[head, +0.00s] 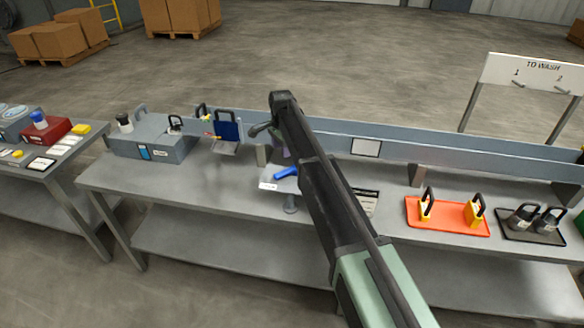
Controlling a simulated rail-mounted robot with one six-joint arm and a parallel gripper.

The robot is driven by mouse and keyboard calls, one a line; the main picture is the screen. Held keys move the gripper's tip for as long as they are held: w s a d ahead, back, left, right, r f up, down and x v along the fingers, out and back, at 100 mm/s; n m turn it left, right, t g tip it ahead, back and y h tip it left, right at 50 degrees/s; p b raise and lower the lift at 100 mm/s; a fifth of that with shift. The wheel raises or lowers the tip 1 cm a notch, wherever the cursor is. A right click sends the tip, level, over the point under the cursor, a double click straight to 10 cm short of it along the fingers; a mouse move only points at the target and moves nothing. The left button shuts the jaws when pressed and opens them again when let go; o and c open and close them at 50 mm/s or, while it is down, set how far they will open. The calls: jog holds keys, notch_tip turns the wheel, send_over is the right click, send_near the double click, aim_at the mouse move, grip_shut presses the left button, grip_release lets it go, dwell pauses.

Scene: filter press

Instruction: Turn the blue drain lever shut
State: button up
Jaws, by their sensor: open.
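The blue drain lever (285,173) shows just left of my arm, above a pale plate with a white label (268,186) on the bench. A grey round fitting (290,204) is below it. The lever's right end is close to or behind my arm in the picture. My arm crosses the view from the bottom right up to the middle. My gripper (279,150) is at its far end, largely hidden by my own arm, and seems to be above and behind the lever, apart from it. Its fingertips are not clear. I see nothing held.
A blue-grey rail (450,151) runs along the back of the bench (205,188). A grey box (153,143) and a blue plate with a handle (228,130) are left. An orange tray (447,222) and a dark tray (530,236) are right. A "TO WASH" rack (536,76) stands behind.

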aim_at(283, 172)
notch_tip(283, 172, down, 11)
jog(key=b, duration=1.1)
jog(key=shift+s+f, duration=0.1)
jog(key=shift+s, duration=0.05)
jog(key=shift+r, duration=0.2)
grip_shut()
